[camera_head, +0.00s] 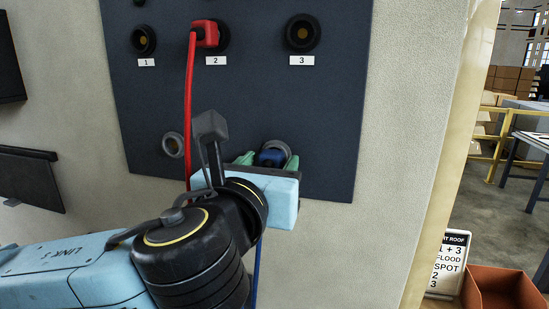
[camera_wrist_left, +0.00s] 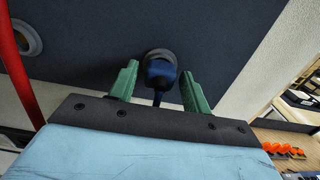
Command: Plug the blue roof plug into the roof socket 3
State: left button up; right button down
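The blue roof plug (camera_head: 270,157) sits in a grey ring holder at the lower right of the dark panel. It also shows in the left wrist view (camera_wrist_left: 160,72), its blue cable hanging down. My left gripper (camera_head: 258,158) is in front of it, with its green fingers apart on either side of the plug. In the left wrist view (camera_wrist_left: 157,80) there are gaps between both fingers and the plug. Roof socket 3 (camera_head: 303,33) is a black round socket at the panel's upper right, above its label, and looks empty. My right gripper is not in view.
A red plug (camera_head: 206,34) is in socket 2 (camera_head: 222,36), its red cable hanging down behind my left arm. Socket 1 (camera_head: 143,40) looks empty. An empty grey ring (camera_head: 173,145) is at the lower left. A sign (camera_head: 447,263) and an orange-brown bin (camera_head: 502,290) stand at the lower right.

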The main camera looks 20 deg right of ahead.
pick_arm(q)
grip_shut()
jog(key=shift+s, duration=0.2)
jog(key=shift+v, duration=2.85)
jog(key=shift+w+a, duration=0.1)
